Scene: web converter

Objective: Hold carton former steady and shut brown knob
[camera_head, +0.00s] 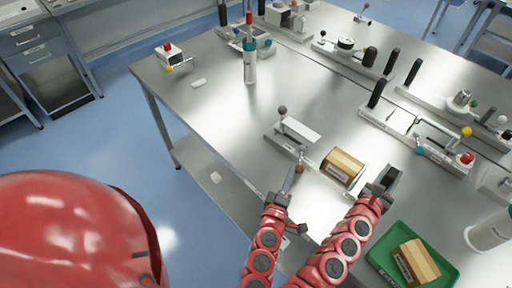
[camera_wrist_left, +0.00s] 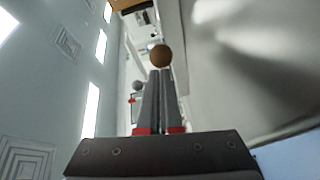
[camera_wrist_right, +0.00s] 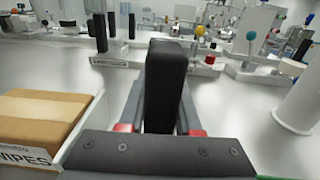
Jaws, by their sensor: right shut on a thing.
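The carton former (camera_head: 312,154) is a low grey-white fixture on the steel table, with a brown box (camera_head: 343,166) in its right part, also at the left of the right wrist view (camera_wrist_right: 38,122). The brown knob (camera_head: 299,169) is at the fixture's near side; in the left wrist view the knob (camera_wrist_left: 160,56) appears just beyond my fingertips. My left gripper (camera_head: 289,182) has its fingers together, pointing at the knob; whether they touch it is unclear. My right gripper (camera_head: 388,184) is shut on the upright black handle (camera_wrist_right: 166,85) at the fixture's right end.
A green tray (camera_head: 447,270) with another brown box (camera_head: 416,262) lies at front right, near a white cylinder (camera_head: 488,232). A grey-knobbed lever (camera_head: 283,111) stands at the fixture's far left. Other fixtures with black handles line the back; the table's left middle is mostly clear.

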